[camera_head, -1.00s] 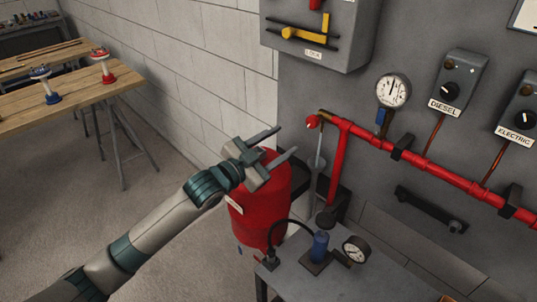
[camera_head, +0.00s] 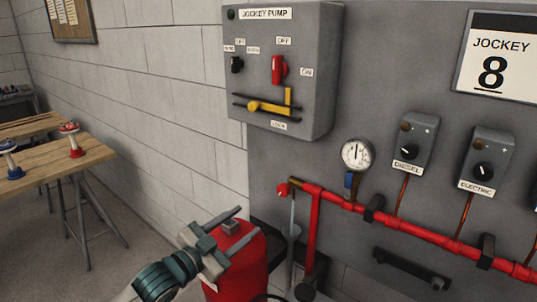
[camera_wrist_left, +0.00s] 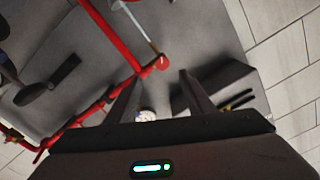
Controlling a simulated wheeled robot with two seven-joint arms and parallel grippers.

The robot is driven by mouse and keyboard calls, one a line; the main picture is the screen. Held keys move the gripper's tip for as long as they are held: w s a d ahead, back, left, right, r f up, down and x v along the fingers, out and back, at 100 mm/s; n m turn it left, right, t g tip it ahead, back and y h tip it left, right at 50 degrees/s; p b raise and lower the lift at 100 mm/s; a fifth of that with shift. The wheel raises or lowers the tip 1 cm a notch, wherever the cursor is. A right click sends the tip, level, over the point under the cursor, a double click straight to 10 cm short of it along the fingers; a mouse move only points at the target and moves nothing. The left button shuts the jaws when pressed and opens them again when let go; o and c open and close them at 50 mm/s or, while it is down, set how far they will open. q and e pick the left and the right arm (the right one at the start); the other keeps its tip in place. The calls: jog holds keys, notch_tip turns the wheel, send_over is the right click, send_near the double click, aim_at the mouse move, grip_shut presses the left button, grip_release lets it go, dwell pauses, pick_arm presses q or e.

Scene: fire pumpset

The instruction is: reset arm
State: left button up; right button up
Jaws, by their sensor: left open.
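My left gripper (camera_head: 231,237) is at the lower middle of the head view, its two fingers apart with nothing between them. It appears in front of a red tank (camera_head: 243,262), partly covering it; I cannot tell the gap between them. In the left wrist view the open fingers (camera_wrist_left: 155,98) point toward the wall with the red pipe (camera_wrist_left: 100,35). My right gripper is not in view.
The grey jockey pump box (camera_head: 310,75) with a red switch and yellow lever is on the wall. A gauge (camera_head: 356,154), diesel box (camera_head: 414,140) and electric box (camera_head: 486,160) sit above a red pipe (camera_head: 420,236). A wooden table (camera_head: 45,172) stands left.

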pick_arm(q)
jog(key=s+a+f+n+g+y, duration=0.2)
jog(key=s+f+n+y, duration=0.1)
jog(key=s+f, duration=0.6)
jog(key=s+a+f+n+g+y, duration=0.25)
jog(key=s+f, duration=0.45)
jog(key=f, duration=0.5)
jog(key=s+a+f+n+g+y, duration=0.2)
jog(key=s+a+f, duration=0.1)
jog(key=s, duration=0.5)
jog(key=s+a+f+n+g+y, duration=0.15)
jog(key=s+f, duration=0.25)
jog(key=s, duration=0.4)
jog(key=s+a+f+n+g+y, duration=0.1)
jog(key=s+a+f+n+g, duration=0.15)
jog(key=s, duration=0.65)
notch_tip(320, 180, down, 27)
jog(key=m+g, duration=0.1)
jog(key=g, duration=0.1)
jog(key=s+a+f, duration=0.2)
jog(key=s+f, duration=0.7)
jog(key=s+a+f+g, duration=0.1)
jog(key=s+f, duration=0.8)
jog(key=f, duration=0.1)
jog(key=shift+s+a+f, duration=0.25)
jog(key=shift+s+a, duration=0.1)
jog(key=shift+a, duration=0.05)
